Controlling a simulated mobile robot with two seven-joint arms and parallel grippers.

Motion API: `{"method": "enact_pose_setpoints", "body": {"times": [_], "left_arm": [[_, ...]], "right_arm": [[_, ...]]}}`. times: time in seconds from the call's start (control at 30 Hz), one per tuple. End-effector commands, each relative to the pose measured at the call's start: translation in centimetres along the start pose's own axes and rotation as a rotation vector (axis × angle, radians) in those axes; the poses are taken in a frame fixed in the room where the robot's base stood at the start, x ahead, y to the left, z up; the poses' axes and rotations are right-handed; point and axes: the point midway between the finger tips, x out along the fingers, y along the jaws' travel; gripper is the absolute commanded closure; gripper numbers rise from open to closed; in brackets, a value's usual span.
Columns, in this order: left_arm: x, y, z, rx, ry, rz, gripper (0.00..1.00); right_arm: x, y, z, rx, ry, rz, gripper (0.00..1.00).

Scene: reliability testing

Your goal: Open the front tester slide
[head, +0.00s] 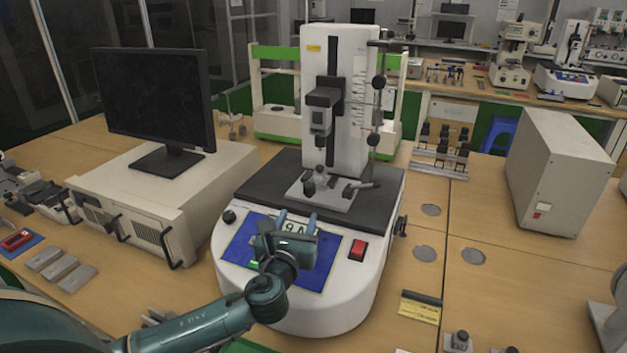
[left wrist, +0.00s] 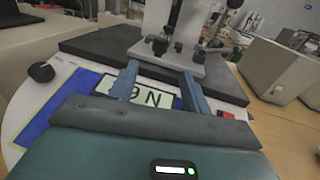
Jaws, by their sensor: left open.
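The front tester (head: 340,310) is a white machine with a rounded base, a dark top plate (head: 384,190) and a blue front panel (head: 322,268). Its upright white column (head: 314,60) carries a dark carriage (head: 323,98) on a vertical black track; a metal fixture (head: 335,198) with black knobs stands below. I cannot tell for sure which part is the slide. My left gripper (head: 297,217) is open and empty over the blue panel, fingers pointing toward the column. In the left wrist view, the two fingers (left wrist: 159,76) straddle the display (left wrist: 148,98), partly hiding it. My right gripper is not in view.
A monitor (head: 155,95) on a beige case (head: 130,203) stands left of the tester. A red switch (head: 358,249) is on the panel's right. A beige box (head: 560,170) stands at right. The wooden table (head: 510,270) between is mostly clear.

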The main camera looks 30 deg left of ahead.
Motion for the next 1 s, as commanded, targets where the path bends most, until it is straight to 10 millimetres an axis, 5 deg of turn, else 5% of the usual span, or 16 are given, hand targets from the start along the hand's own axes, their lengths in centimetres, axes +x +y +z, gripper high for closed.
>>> {"method": "enact_pose_setpoints", "body": {"times": [0.17,0.7,1.0], "left_arm": [[1.4,0.0,0.1,0.002,-0.003,0.001,0.52],[11.5,0.0,0.0,-0.001,0.0,0.001,0.52],[13.1,-0.1,0.0,-0.001,0.0,-0.001,0.52]], "right_arm": [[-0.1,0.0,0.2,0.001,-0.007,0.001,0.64],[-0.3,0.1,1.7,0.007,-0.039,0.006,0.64],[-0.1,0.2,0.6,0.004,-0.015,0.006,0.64]]}}
